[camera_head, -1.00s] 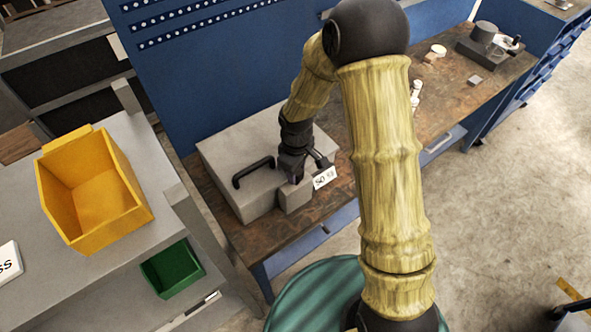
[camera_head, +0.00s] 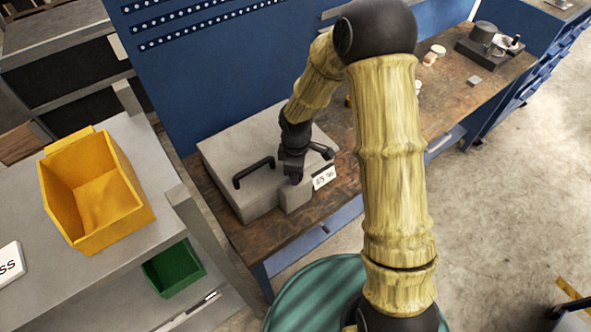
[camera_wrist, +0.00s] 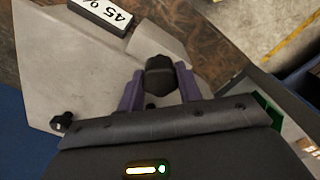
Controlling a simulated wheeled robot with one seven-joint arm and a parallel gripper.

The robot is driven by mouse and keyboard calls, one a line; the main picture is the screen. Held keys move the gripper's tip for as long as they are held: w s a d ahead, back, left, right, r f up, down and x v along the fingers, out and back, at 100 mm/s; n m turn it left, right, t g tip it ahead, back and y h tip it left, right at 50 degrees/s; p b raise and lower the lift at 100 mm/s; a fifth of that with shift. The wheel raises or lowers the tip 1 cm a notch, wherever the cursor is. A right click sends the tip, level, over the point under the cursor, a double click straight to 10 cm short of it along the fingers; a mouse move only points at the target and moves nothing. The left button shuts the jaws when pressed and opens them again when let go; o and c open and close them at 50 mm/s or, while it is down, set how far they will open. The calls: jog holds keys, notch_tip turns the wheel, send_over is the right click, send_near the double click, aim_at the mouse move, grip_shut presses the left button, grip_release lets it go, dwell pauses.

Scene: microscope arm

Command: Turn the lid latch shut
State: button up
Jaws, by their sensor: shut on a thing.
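The grey box (camera_head: 240,150) stands on the brown bench, with a black bar handle (camera_head: 253,172) on its lid. In the wrist view a black latch knob (camera_wrist: 160,75) sits between the purple fingers of my gripper (camera_wrist: 160,88), which is shut on it. In the head view my gripper (camera_head: 294,178) is at the box's front right, above a small grey block (camera_head: 295,198); the latch is mostly hidden behind it there. A white label (camera_head: 324,178) beside it reads 45 % in the wrist view (camera_wrist: 103,14).
A yellow bin (camera_head: 97,190) and a green bin (camera_head: 173,268) are at the left. Small items and a dark device (camera_head: 488,45) stand farther along the bench. A blue panel (camera_head: 215,70) rises behind the box. My arm covers part of the bench.

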jog(key=o, duration=1)
notch_tip(320, 180, up, 17)
jog(key=b, duration=0.2)
jog(key=shift+r, duration=0.2)
jog(key=s+d+f+m+t, duration=0.2)
jog(key=s+d+f+m, duration=0.2)
jog(key=s+d+m, duration=0.8)
jog(key=d+m, duration=0.1)
jog(key=m, duration=0.3)
jog(key=shift+f+t, duration=0.2)
jog(key=shift+t, duration=0.1)
